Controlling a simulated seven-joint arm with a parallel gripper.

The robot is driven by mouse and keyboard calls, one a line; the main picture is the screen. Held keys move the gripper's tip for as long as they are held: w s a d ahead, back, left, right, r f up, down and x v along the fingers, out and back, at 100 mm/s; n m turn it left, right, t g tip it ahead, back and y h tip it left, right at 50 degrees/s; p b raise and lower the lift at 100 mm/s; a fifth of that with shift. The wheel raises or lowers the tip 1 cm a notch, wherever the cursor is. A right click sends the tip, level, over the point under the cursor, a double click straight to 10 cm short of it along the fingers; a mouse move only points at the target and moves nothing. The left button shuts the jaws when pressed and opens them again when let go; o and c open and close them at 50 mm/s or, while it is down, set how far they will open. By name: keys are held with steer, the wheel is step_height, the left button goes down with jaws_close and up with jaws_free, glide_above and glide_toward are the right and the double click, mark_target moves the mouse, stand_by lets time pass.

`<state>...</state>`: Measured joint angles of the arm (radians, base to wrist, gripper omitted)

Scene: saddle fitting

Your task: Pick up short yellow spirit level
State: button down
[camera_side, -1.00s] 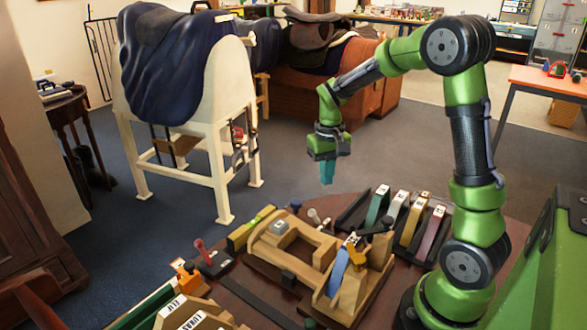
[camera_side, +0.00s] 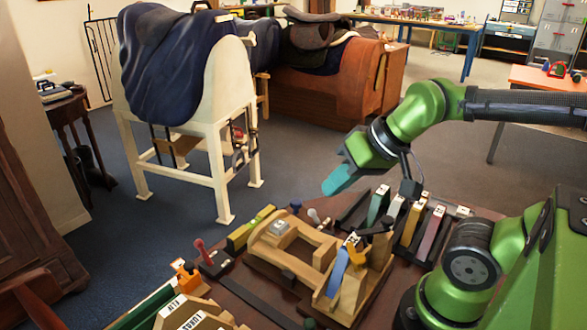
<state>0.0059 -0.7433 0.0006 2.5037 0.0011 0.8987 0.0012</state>
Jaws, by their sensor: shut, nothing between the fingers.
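The short yellow spirit level (camera_side: 249,229) lies at the left back of the work table, beside the wooden fixture. It has a yellow-green body with a dark part along its side. My gripper (camera_side: 338,181) is in the air above the back edge of the table, to the right of the level and clear of it. Its teal fingers are together, tilted down to the left, with nothing visible between them.
The wooden fixture (camera_side: 301,248) with a blue piece (camera_side: 338,272) stands mid-table. A dark rack (camera_side: 353,212) with several coloured blocks stands at the right. A red-handled tool (camera_side: 203,252) and an orange clamp (camera_side: 186,272) are left. A saddle stand (camera_side: 219,172) stands behind.

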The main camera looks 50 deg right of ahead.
steer(key=shift+r, duration=0.15)
steer(key=c, duration=0.9)
jaws_free()
steer(key=m+g+h, duration=0.2)
steer(key=m+g, duration=0.5)
steer(key=m, duration=0.7)
glide_above(260, 216)
step_height(260, 216, down, 8)
steer(key=r, duration=0.1)
step_height(260, 216, down, 11)
steer(key=shift+d+f, duration=0.1)
steer(key=shift+d, duration=0.05)
steer(key=shift+f, duration=2.85)
